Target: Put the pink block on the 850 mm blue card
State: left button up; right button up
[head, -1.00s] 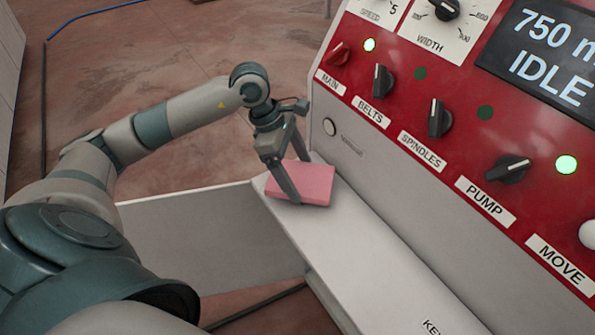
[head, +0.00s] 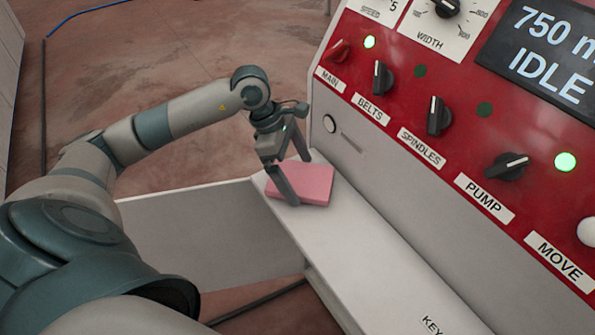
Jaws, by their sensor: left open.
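The pink block (head: 312,184) lies flat on the white ledge (head: 352,237) at the foot of the red control panel. My left gripper (head: 299,181) is over the block with its fingers spread open. One finger comes down in front of the block's near left side, and the other is towards its far side. The gripper hides part of the block, and I cannot tell whether the fingers touch it. The blue card is not visible in this view. My right gripper is not in view.
The red panel (head: 400,125) with knobs and labels rises right beside the ledge. Its display (head: 545,50) reads 750 and IDLE. Green lamps are lit, one by MAIN and one near PUMP and MOVE. The ledge in front of the block is clear.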

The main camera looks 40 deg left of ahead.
pick_arm(q)
jog(key=shift+r, duration=0.15)
jog(key=shift+a+r+b, duration=0.2)
jog(key=shift+r+b, duration=0.1)
jog(key=shift+b, duration=0.05)
jog(key=b+v, duration=0.4)
jog(key=v, duration=0.7)
jog(key=shift+s, duration=0.15)
jog(key=shift+r, duration=0.1)
